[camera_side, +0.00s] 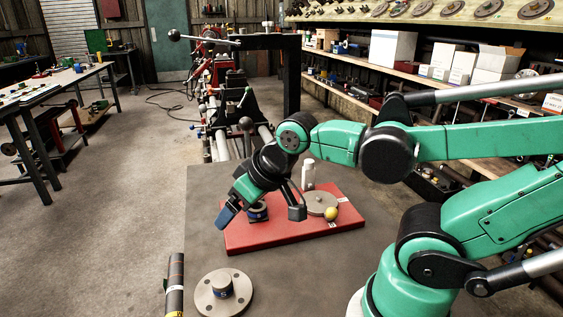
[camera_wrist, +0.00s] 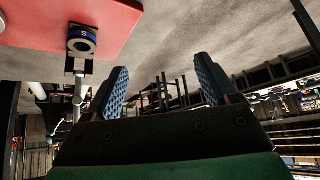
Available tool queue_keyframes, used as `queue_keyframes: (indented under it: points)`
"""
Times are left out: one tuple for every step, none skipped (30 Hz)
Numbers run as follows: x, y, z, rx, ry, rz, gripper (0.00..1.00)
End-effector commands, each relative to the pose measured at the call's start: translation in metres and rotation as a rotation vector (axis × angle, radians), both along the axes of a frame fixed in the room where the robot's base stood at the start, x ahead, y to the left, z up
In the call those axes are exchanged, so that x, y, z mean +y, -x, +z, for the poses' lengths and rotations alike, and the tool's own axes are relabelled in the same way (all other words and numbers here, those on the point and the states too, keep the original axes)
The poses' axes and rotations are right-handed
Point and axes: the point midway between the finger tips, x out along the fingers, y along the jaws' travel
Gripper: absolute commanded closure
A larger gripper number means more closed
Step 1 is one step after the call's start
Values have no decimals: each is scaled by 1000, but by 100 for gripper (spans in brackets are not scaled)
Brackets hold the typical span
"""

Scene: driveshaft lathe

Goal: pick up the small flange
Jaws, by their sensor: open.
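A small dark round piece with a blue band (camera_side: 258,211) sits on the red board (camera_side: 290,234), partly hidden by my gripper. A wider grey flange with holes (camera_side: 213,303) and a blue-banded hub lies on the table at the front. I cannot tell for sure which is the small flange. My gripper (camera_side: 229,217) is tilted down at the board's left side. In the wrist view my gripper (camera_wrist: 164,82) is open with nothing between its fingers; the S piece is outside them, to the left.
On the board's right are a grey disc (camera_side: 321,204), a yellow ball (camera_side: 331,214) and a white bottle (camera_side: 308,174). A dark cylinder (camera_side: 175,285) stands at the table's left edge. The lathe (camera_side: 240,120) is behind. The table's (camera_side: 205,240) left side is mostly clear.

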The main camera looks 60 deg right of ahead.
Motion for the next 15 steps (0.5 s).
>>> queue_keyframes:
  points:
    - [3, -2, -1, 28, -28, -32, 20]
    - [5, -3, -3, 52, -53, -64, 20]
    - [9, -5, -6, 91, -90, -116, 20]
    - [12, -6, -8, 126, -119, -162, 20]
    - [15, -7, -12, 162, -148, -214, 20]
    - [20, -9, -16, 212, -184, -288, 20]
    - [24, -10, -20, 251, -209, -349, 20]
    - [27, -11, -24, 288, -229, -408, 20]
    - [32, -12, -30, 335, -252, -488, 20]
    - [35, -12, -34, 368, -266, -547, 20]
    - [38, -12, -38, 399, -276, -604, 20]
    - [42, -12, -44, 434, -286, -677, 20]
    - [45, -12, -47, 457, -290, -726, 20]
    - [47, -12, -51, 477, -292, -773, 20]
    - [50, -12, -55, 499, -294, -828, 20]
